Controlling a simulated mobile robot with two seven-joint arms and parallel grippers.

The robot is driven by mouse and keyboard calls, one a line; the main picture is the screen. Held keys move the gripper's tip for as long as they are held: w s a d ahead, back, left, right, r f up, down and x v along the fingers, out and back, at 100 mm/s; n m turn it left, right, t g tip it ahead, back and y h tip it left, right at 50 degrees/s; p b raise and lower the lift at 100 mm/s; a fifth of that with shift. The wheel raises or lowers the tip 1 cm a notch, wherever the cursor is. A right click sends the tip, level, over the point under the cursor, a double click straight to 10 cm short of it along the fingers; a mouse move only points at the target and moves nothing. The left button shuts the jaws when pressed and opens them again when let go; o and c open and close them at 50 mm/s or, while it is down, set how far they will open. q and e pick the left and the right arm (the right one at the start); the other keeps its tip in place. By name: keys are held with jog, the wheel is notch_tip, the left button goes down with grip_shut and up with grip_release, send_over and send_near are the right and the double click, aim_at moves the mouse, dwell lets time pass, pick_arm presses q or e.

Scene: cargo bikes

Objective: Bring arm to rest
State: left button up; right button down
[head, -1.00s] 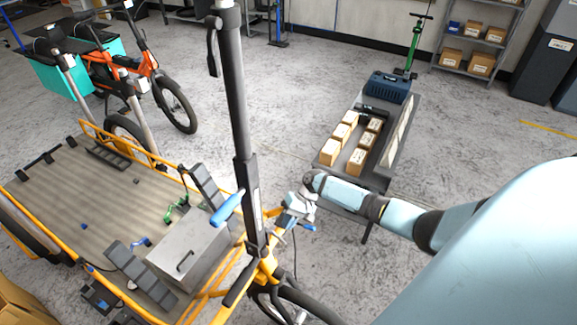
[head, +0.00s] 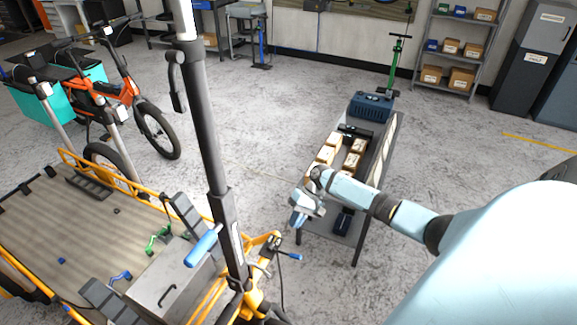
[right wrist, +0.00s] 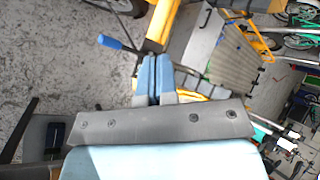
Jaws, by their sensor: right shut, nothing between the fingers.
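My right arm comes in from the right in the head view. Its right gripper (head: 298,217) hangs between the cargo bike and the low work table, over the near left edge of that table as seen. In the right wrist view the blue fingers of the right gripper (right wrist: 155,62) are pressed together with nothing between them. My left gripper does not show in either view.
The yellow cargo bike (head: 262,243) with its flat deck (head: 85,228) and a grey metal box (head: 178,272) stands on the left. The table (head: 372,190) carries small cardboard boxes (head: 356,146) and a dark blue case (head: 371,106). Open floor (head: 480,190) lies right of the table.

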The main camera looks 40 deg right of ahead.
jog(key=shift+d+r, duration=0.1)
jog(key=shift+r, duration=0.1)
dwell(0.4)
jog(key=shift+f, duration=0.1)
jog(key=s+a+f+n+t+h+p, duration=0.1)
jog(key=s+a+f+n+t+h, duration=0.1)
jog(key=s+a+f, duration=0.4)
jog(key=s+a+f+n+t+h+p, duration=0.1)
jog(key=s+a+f+n+h, duration=0.1)
jog(key=s+a, duration=0.5)
jog(key=s+a+r+n+t+p, duration=0.1)
jog(key=s+a+r+n+t, duration=0.1)
jog(key=a+r, duration=0.4)
jog(key=s+a+r+n+t+h+p, duration=0.1)
jog(key=s+a+r+n+t, duration=0.1)
jog(key=s+a+r+t, duration=0.3)
notch_tip(320, 180, up, 2)
jog(key=shift+a+r+t, duration=0.1)
jog(key=shift+a+t, duration=0.4)
jog(key=shift+a, duration=0.05)
